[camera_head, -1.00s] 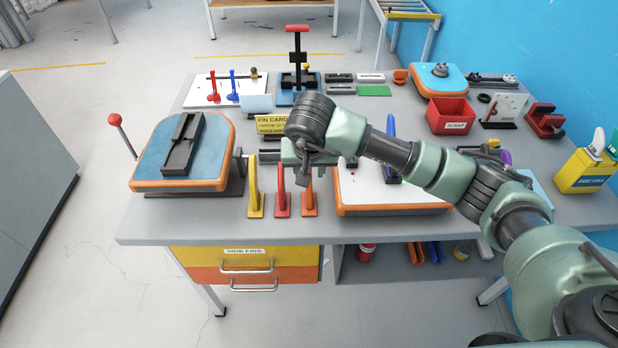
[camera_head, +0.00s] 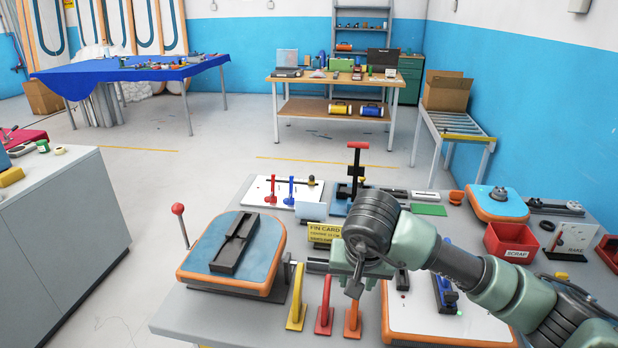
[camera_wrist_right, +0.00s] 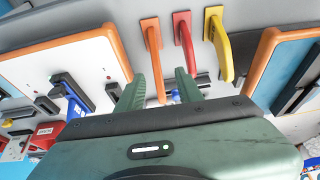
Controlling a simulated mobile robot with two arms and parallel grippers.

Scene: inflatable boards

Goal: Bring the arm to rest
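My right arm (camera_head: 455,264) reaches in from the right over the workbench (camera_head: 185,318). Its green gripper (camera_head: 355,282) hangs above the bench, close to the upright yellow (camera_head: 297,300), red (camera_head: 324,308) and orange (camera_head: 352,318) handle-like pieces. In the right wrist view the two fingers (camera_wrist_right: 161,82) stand apart. The orange piece (camera_wrist_right: 151,45) shows between and beyond them; no grip on it is visible. The red piece (camera_wrist_right: 184,38) and yellow piece (camera_wrist_right: 217,42) are right of it. My left gripper is not in view.
A blue-topped pad (camera_head: 205,245) with a dark block lies left of the gripper, with a red-knobbed lever (camera_head: 178,209) beside it. A white-topped pad (camera_head: 420,315) lies under my arm. A red scrap bin (camera_head: 511,240) stands right. Open floor lies behind the bench.

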